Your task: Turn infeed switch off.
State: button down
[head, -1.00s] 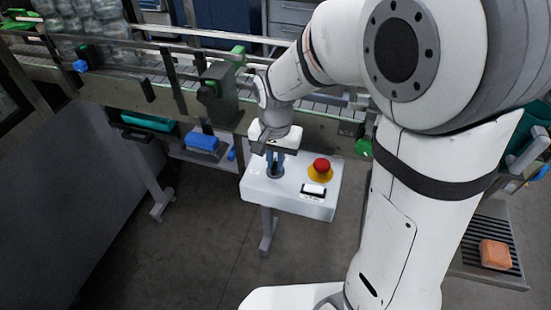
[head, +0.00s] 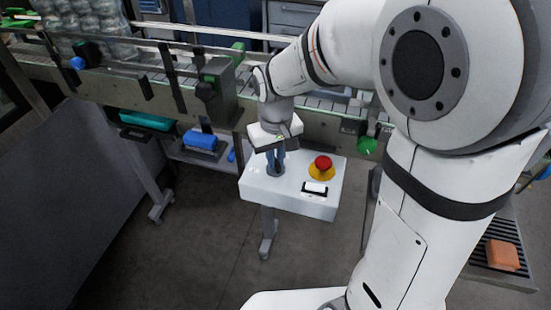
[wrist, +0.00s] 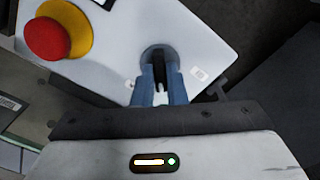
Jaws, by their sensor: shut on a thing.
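The infeed switch is a dark rotary knob on a round grey base (wrist: 159,54) at one end of a white control box (head: 285,199). In the head view its base (head: 275,172) shows just under my fingers. My gripper (head: 276,160) points down at the switch, and its blue-grey fingers (wrist: 161,85) are shut on the dark knob. The fingers hide part of the knob, so I cannot tell its exact setting.
A red mushroom button (head: 323,162) on a yellow base and a black-framed white rocker (head: 315,188) sit on the same box, close to my gripper. The conveyor (head: 300,116) with its rails runs behind the box. An orange block (head: 502,255) lies at the right.

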aim_at(276, 161)
jog(key=n+b, duration=0.1)
jog(key=n, duration=0.4)
jog(key=shift+n, duration=0.3)
jog(key=shift+n+b, duration=0.45)
jog(key=shift+n, duration=1.65)
jog(key=c, duration=1.5)
grip_release()
jog(key=shift+o, duration=0.2)
notch_tip(276, 161, up, 8)
jog(key=shift+f+b, duration=0.1)
jog(key=shift+b, duration=0.2)
